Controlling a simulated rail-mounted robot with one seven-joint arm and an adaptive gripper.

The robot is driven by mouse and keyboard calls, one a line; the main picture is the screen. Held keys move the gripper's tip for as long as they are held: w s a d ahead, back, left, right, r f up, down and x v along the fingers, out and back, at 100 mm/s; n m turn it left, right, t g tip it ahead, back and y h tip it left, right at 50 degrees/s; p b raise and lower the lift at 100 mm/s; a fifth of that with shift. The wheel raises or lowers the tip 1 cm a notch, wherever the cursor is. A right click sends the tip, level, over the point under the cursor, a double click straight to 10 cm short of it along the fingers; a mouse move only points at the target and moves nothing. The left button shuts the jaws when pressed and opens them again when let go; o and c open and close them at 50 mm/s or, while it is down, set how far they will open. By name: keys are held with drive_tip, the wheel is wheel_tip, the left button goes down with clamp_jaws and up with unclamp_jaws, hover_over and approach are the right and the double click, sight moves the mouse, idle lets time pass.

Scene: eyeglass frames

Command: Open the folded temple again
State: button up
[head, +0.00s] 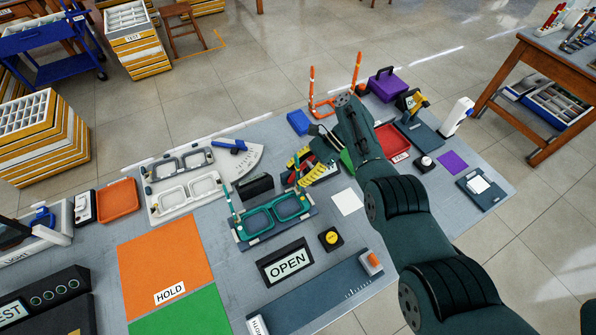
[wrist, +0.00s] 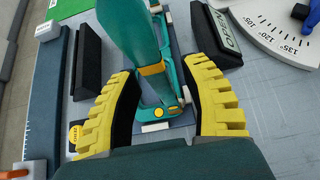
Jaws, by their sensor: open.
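The teal eyeglass frame (head: 259,221) sits on a dark fixture at the middle of the bench. One thin temple (head: 232,204) rises at its left end in the head view. In the wrist view, a broad teal temple (wrist: 127,35) with an orange band runs from the top edge toward the frame's near end (wrist: 166,112). My gripper (head: 300,167) is at the frame's right end, its yellow fingers apart. In the wrist view my gripper (wrist: 165,120) has one finger on each side of that near end, with visible gaps. I cannot tell the near temple's exact fold angle.
The OPEN sign (head: 285,263) and a yellow-topped button (head: 330,238) stand in front of the fixture. A black block (head: 255,187) stands behind it. A white tray with spare frames (head: 163,207) and an angle scale (head: 243,160) lie farther back. A white card (head: 347,202) lies right.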

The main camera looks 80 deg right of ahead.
wheel_tip(320, 180, up, 10)
idle(0.4)
idle(0.5)
